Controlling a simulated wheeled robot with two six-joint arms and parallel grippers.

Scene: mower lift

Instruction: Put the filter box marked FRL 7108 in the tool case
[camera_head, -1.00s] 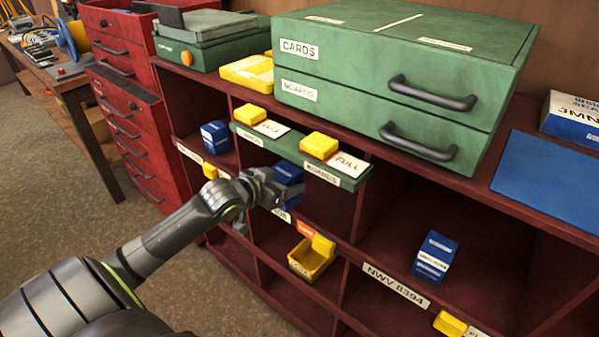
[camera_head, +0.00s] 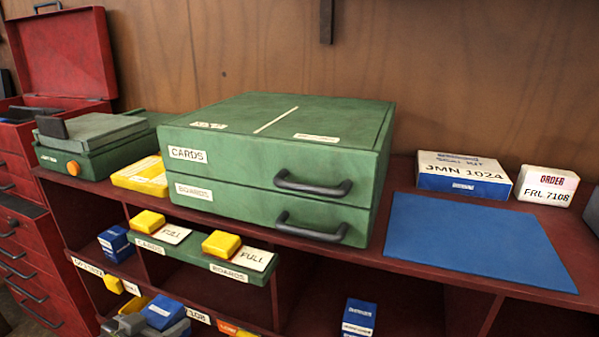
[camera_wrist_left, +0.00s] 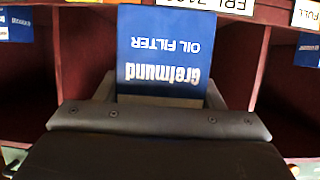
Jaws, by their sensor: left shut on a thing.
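My left gripper (camera_head: 150,321) is at the bottom edge of the head view, in front of the shelf's small bays. It is shut on a blue filter box (camera_head: 163,313). In the left wrist view the filter box (camera_wrist_left: 165,50) sits between the fingers, its "Greimund OIL FILTER" print upside down. No number is readable on it. A shelf label (camera_wrist_left: 218,5), partly cut off and seemingly FRL 7108, is just beyond. A white order block (camera_head: 547,187) on the shelf top reads FRL 7108. A red case (camera_head: 62,57) with its lid raised, likely the tool case, is at far left; its inside is mostly hidden. My right gripper is out of view.
A green ledge (camera_head: 195,255) with yellow blocks juts above the bays. A blue mat (camera_head: 480,238) lies bare at right, near the JMN 1024 box (camera_head: 463,177).

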